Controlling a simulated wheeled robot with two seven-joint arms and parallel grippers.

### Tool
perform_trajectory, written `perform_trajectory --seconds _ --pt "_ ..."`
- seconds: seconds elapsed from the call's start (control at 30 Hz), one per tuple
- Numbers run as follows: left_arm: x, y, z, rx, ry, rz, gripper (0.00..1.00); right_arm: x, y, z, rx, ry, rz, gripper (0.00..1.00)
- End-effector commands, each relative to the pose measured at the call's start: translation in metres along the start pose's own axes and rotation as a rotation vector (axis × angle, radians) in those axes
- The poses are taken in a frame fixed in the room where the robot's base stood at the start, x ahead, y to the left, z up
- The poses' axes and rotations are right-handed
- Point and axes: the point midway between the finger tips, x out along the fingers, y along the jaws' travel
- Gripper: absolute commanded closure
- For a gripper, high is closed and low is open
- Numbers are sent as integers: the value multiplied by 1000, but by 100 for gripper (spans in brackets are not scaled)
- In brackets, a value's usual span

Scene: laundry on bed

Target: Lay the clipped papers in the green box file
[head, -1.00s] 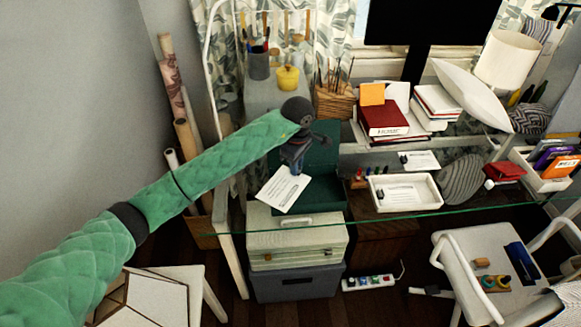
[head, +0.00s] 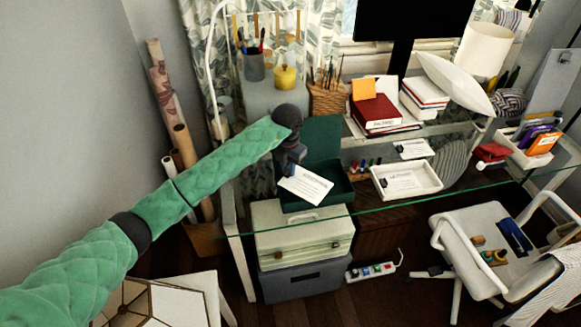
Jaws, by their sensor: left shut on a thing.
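My left gripper (head: 289,168) is shut on the clipped papers (head: 307,185), a white printed sheet held tilted. The papers are over the open green box file (head: 340,187), in front of its left part. The box file stands on the glass desk with its dark green lid (head: 324,137) raised at the back. The papers and my gripper hide much of the box's inside, and I cannot tell whether the papers touch it. My right gripper is not in view.
A white tray (head: 436,184) with papers lies right of the box file, with another clipped sheet (head: 413,149) behind it. A red book (head: 377,112) sits on stacked papers. Pens and small items (head: 364,167) lie between box and tray. A white chair (head: 447,233) stands at the right front.

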Motion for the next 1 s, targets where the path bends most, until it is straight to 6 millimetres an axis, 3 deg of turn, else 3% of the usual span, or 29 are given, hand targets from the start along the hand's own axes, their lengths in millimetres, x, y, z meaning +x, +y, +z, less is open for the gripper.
perform_trajectory --seconds 0.6,1.0 --pt "0 3 -1 -677 -7 -2 100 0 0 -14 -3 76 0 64" --pt "0 3 -1 -827 -9 -3 100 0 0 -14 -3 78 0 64"
